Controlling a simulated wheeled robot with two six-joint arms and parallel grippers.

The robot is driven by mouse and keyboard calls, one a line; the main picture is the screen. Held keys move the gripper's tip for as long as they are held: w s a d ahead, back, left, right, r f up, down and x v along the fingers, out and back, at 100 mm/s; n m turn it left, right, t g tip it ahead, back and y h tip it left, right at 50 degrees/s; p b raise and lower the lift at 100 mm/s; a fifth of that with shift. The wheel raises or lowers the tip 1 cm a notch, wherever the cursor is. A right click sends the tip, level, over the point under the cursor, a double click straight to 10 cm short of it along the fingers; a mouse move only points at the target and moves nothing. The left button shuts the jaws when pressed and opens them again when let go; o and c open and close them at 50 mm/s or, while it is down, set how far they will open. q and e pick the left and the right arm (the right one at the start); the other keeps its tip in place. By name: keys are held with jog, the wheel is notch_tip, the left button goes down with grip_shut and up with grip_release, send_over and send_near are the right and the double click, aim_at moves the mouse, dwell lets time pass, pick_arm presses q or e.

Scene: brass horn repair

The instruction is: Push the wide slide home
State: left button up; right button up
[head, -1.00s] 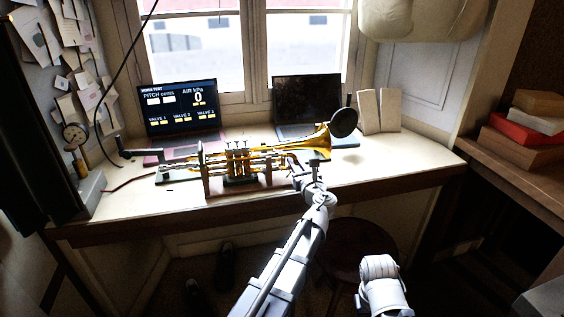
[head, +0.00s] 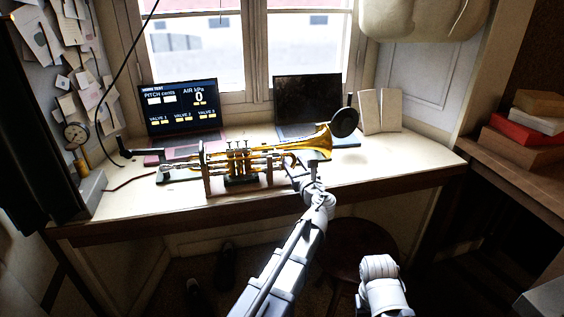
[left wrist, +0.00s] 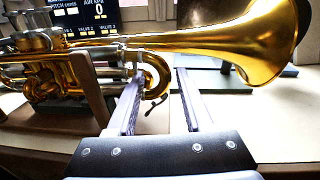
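The brass trumpet (head: 315,142) lies level in a wooden cradle (head: 207,187) on the bench, its bell to the right. In the left wrist view the trumpet's bell (left wrist: 255,45) spans the top. A curved tube bend (left wrist: 160,72), which may be the wide slide, shows under the bell tube. My left gripper (head: 293,168) is at the right end of the cradle, below the bell tube. In the left wrist view my left gripper's fingers (left wrist: 158,78) are apart, with part of the bend showing between them. I cannot tell whether they touch it. My right gripper is not in view.
A laptop (head: 182,107) with pitch and air readings stands behind the trumpet; a dark-screened laptop (head: 307,100) stands right of it. A round black disc (head: 344,122) is by the bell. Bench top (head: 400,160) to the right is clear.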

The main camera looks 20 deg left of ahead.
pick_arm(q)
jog(key=shift+d, duration=0.1)
jog(key=shift+s+d, duration=0.15)
jog(key=v, duration=0.7)
jog(key=shift+s, duration=0.1)
